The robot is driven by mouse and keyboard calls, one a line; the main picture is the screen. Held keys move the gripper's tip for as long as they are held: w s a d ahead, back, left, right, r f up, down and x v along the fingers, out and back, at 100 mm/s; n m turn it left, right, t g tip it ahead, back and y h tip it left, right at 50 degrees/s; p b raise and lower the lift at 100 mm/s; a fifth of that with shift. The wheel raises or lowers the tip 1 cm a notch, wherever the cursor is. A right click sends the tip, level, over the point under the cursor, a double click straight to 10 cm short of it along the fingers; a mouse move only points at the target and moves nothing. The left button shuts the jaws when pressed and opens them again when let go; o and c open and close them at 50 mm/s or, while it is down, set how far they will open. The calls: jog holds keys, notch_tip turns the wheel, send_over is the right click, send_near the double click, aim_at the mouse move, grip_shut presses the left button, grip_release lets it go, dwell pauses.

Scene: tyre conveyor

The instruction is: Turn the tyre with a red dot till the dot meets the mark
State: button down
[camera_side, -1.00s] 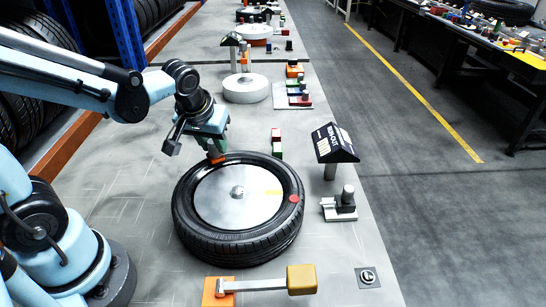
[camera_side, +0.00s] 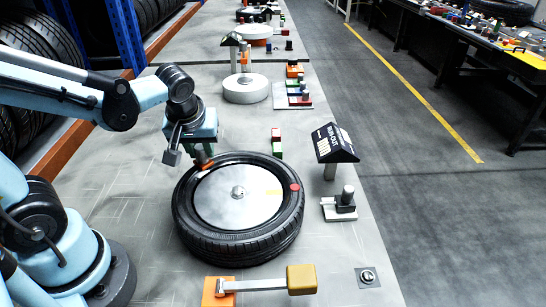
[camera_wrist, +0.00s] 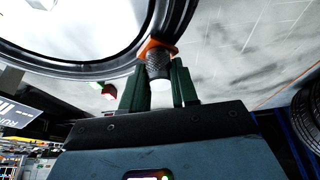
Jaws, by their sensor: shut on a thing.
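The black tyre (camera_side: 225,240) lies flat around a silver disc (camera_side: 225,205). Its red dot (camera_side: 294,187) is on the right side of the sidewall. My gripper (camera_side: 203,153) is at the tyre's far left edge. In the wrist view its green fingers are shut on a grey knurled grip (camera_wrist: 158,66) with an orange base (camera_wrist: 155,46) at the tyre. The grip is mostly hidden in the side view.
A black sign on a post (camera_side: 335,145) and a small grey fixture (camera_side: 341,207) stand right of the tyre. An orange base with an arm and yellow block (camera_side: 301,279) lies in front. Red and green blocks (camera_side: 277,143) stand behind.

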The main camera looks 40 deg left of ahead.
jog(key=c, duration=0.9)
grip_release()
jog(key=shift+o, duration=0.2)
jog(key=v, duration=1.2)
notch_tip(320, 180, down, 6)
jog(key=w+d+m+t+h, duration=0.1)
jog(key=w+m+t+h, duration=0.1)
jog(key=m, duration=0.7)
jog(key=shift+d+f+t+h, duration=0.3)
jog(key=shift+t+h, duration=0.3)
jog(key=shift+t, duration=0.4)
